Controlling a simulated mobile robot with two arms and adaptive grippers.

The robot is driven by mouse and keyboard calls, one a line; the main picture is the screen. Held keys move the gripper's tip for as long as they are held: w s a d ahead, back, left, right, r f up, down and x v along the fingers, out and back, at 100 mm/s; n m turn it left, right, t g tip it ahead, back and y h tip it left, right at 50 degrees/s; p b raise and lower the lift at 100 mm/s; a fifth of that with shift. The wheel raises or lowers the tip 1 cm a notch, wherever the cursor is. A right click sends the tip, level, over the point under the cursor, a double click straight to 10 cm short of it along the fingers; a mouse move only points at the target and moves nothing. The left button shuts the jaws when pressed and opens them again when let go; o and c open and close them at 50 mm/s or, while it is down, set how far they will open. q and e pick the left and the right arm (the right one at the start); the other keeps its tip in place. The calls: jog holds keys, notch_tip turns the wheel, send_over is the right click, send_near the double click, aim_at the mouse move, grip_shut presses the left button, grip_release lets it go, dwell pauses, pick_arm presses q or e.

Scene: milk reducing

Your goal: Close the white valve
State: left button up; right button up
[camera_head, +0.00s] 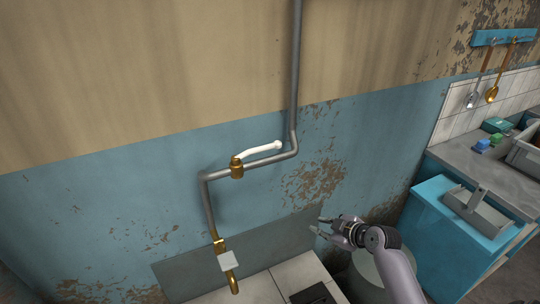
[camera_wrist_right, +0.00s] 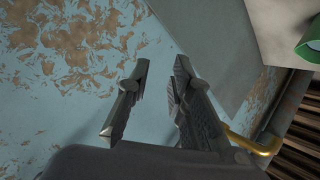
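The white valve handle (camera_head: 262,149) sits on a brass valve body (camera_head: 237,169) on the grey wall pipe (camera_head: 268,164). The handle points right from the body and runs roughly along the pipe's sloping stretch. My right gripper (camera_head: 319,226) is below and to the right of the handle, well apart from it. Its two fingers are apart with nothing between them, as the gripper in the right wrist view (camera_wrist_right: 161,66) also shows. The white handle does not show in the right wrist view. My left gripper is not in view.
A second fitting with a pale square part (camera_head: 227,260) and brass ends is lower on the pipe. A round pale container (camera_head: 365,275) is partly behind my right arm. A blue cabinet (camera_head: 440,235) and grey counter stand at right. The wall around the handle is clear.

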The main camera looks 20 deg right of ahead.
notch_tip(320, 180, up, 15)
jog(key=n+t+y+b, duration=0.1)
jog(key=n+t+y, duration=0.15)
jog(key=n, duration=0.25)
jog(key=n+t+y, duration=0.2)
jog(key=n, duration=0.6)
send_near(268, 148)
jog(key=shift+g, duration=0.25)
jog(key=p+x, duration=0.2)
jog(key=x, duration=0.2)
jog(key=p+x, duration=0.2)
jog(key=x, duration=0.2)
jog(key=shift+w+r, duration=0.15)
jog(key=shift+r, duration=0.1)
jog(key=shift+w+a+f, duration=0.15)
jog(key=shift+w+a, duration=0.05)
jog(key=shift+w, duration=0.3)
jog(key=shift+c, duration=0.5)
grip_shut()
